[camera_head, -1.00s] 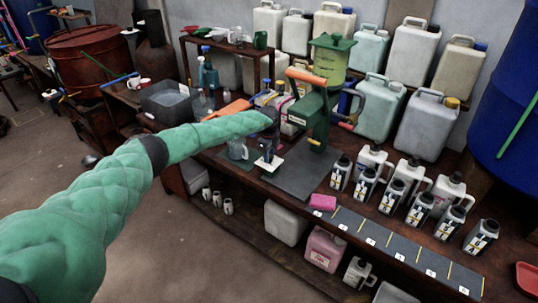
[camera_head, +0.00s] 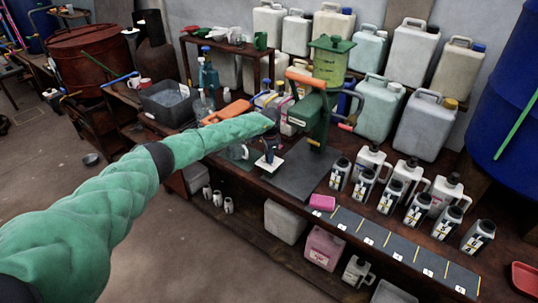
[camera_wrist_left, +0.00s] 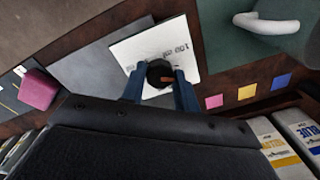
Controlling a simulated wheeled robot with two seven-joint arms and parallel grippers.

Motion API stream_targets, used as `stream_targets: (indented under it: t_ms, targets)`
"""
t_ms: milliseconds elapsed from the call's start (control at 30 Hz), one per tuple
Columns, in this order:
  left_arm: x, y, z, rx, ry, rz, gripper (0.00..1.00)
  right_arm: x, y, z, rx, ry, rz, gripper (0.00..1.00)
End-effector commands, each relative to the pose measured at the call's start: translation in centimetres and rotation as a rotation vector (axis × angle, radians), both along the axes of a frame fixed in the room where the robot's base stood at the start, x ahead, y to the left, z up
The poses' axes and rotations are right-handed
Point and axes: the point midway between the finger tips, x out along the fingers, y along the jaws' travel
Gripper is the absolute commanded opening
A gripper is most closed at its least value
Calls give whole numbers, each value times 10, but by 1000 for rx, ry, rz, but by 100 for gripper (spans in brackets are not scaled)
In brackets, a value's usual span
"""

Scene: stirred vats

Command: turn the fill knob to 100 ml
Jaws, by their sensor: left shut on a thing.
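My left gripper (camera_wrist_left: 159,84) is shut on the knob, one blue finger on each side. In the head view the card (camera_head: 267,163) lies beside the green filling machine (camera_head: 318,108), and my left gripper (camera_head: 268,151) comes down onto it; the knob is mostly hidden there. My right gripper is not in view.
A pink sponge (camera_head: 322,202) and several small bottles (camera_head: 390,195) stand to the right on the bench. Large jerrycans (camera_head: 427,125) line the back. The grey mat (camera_head: 305,178) is mostly bare.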

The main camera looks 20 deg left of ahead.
Motion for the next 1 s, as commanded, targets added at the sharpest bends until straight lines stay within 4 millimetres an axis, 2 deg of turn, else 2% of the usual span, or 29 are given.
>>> stream_targets:
  t_ms: [167, 467, 767, 800, 900, 1000]
  targets:
    - [2, -1, 4, -1, -6, 70, 8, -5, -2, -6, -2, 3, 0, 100]
    - [2, -1, 3, -1, -6, 112, 8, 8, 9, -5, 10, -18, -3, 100]
    - [2, 0, 4, -1, -6, 114, 8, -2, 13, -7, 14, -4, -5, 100]
    - [2, 0, 4, -1, -6, 114, 32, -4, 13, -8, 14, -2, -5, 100]
    - [2, 0, 3, -1, -6, 114, 52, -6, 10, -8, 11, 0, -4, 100]
    - [1, 0, 2, -1, -5, 113, 52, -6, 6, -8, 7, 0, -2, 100]
